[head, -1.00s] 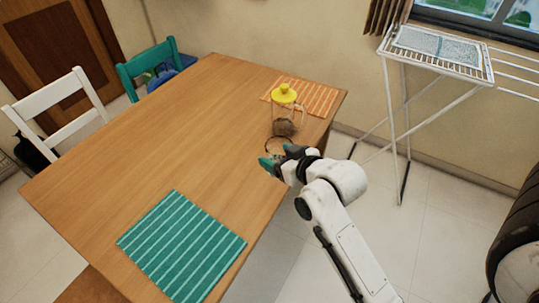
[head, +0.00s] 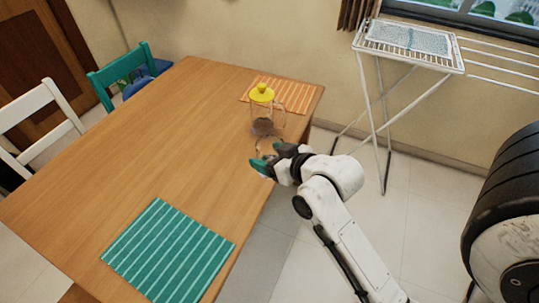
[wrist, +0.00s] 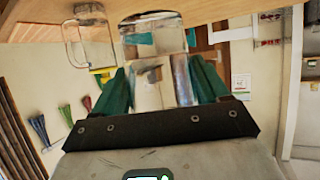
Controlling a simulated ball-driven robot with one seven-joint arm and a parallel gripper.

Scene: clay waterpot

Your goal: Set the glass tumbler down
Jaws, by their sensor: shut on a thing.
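The clear glass tumbler (wrist: 152,50) is between the two teal fingers of my gripper (wrist: 160,88) in the wrist view, which shows the room upside down. My gripper is shut on it. In the head view, the gripper (head: 272,160) is above the right side of the wooden table (head: 140,150), and only the tumbler's faint rim (head: 268,142) shows beyond the fingers. The tumbler's base lies near the tabletop in the wrist view, but I cannot tell whether it touches.
A glass jug (head: 264,117) with a yellow lid stands just beyond the tumbler, by an orange striped mat (head: 297,96). A teal striped mat (head: 168,250) lies at the near end. The table's middle is clear. A white drying rack (head: 385,110) stands at the right.

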